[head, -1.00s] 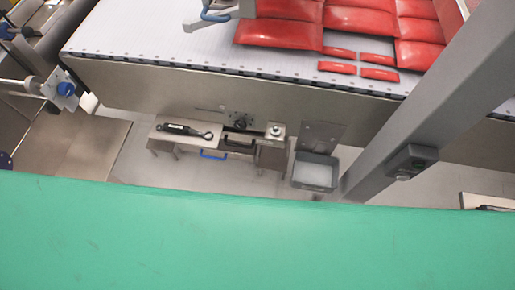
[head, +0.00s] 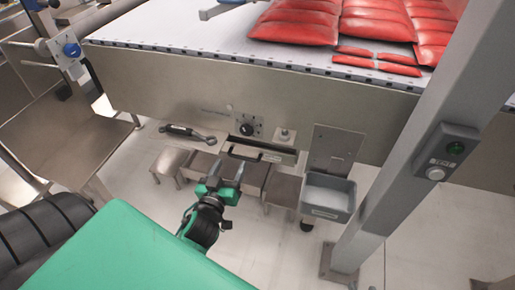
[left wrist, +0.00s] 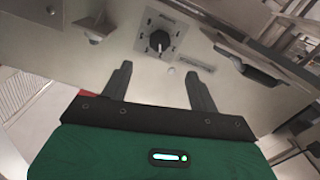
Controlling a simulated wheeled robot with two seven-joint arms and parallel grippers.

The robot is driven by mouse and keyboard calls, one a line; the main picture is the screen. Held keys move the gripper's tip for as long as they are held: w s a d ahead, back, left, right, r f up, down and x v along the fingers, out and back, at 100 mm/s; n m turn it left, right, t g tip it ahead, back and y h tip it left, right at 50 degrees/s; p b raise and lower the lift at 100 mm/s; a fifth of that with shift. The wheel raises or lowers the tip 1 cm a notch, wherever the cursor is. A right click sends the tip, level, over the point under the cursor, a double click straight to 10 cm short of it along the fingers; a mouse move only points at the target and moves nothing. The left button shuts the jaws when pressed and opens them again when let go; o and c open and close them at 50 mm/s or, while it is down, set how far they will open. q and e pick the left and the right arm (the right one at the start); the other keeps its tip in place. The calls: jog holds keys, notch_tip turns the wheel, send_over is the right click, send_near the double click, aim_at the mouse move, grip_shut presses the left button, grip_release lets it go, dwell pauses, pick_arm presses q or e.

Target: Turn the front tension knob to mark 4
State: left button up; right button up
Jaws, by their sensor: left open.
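A black knob (head: 247,129) sits on a square plate with marks around it, on the steel front panel of the conveyor. The knob also shows in the left wrist view (left wrist: 158,41), beyond my fingertips and roughly centred between them. The marks are too small to read. My left gripper (head: 227,170) is below and slightly left of the knob in the head view, apart from it. In the left wrist view its two fingers (left wrist: 158,75) are spread with nothing between them. My right gripper is not in view.
A black handle (head: 252,155) is below the knob. A shelf with a black tool (head: 187,132) is to its left. A grey bin (head: 328,195) hangs at the right, near a grey post (head: 410,150) with a button box. Red packs (head: 295,22) lie on the belt above.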

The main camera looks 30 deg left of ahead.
aim_at(246, 132)
pick_arm(q)
jog(key=x, duration=1.3)
jog(key=shift+w+b, duration=0.3)
jog(key=shift+w, duration=0.1)
jog(key=shift+r, duration=0.1)
jog(key=c, duration=1)
